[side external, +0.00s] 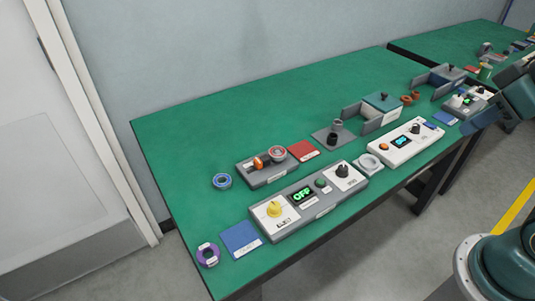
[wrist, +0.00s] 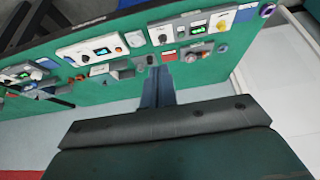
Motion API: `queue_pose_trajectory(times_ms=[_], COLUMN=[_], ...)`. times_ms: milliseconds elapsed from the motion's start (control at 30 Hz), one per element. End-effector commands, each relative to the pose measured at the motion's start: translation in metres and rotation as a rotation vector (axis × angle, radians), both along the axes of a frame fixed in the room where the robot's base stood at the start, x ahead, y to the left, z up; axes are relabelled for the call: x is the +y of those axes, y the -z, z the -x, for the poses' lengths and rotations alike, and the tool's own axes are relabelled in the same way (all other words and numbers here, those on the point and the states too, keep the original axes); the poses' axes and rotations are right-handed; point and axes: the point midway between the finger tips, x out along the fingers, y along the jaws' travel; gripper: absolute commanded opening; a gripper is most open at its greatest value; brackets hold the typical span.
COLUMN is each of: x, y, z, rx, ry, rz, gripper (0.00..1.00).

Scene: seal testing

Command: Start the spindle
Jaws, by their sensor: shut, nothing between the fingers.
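A long grey control box (side external: 305,208) lies along the front edge of the green table. It carries a yellow knob (side external: 274,209), a green-lit display reading OFF (side external: 303,194), a green button (side external: 320,182) and a black knob (side external: 342,168). The box also shows upside down at the top of the wrist view (wrist: 198,27). Its small labels are unreadable, and I cannot tell which control is the spindle's. My gripper (wrist: 158,72) is shut and empty in the wrist view, apart from the box. My arm is at the right in the side view.
A white control box (side external: 403,143) with a lit display stands right of the grey one. A grey holder (side external: 266,168) with orange and ringed parts sits behind. A blue ring (side external: 222,181), purple ring (side external: 208,255) and blue mat (side external: 241,240) lie left. The table's back left is clear.

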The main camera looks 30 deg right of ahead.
Motion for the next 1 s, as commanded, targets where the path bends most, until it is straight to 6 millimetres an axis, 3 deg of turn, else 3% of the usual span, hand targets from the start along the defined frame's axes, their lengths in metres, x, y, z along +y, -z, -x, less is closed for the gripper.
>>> queue_pose_trajectory(times_ms=[567, 1000], x=[0.001, 0.015], y=[0.001, 0.02], z=[-0.006, -0.056], rx=[0.002, 0.014], ry=[0.016, 0.17], rz=[-0.014, -0.168], gripper=[0.0, 0.0])
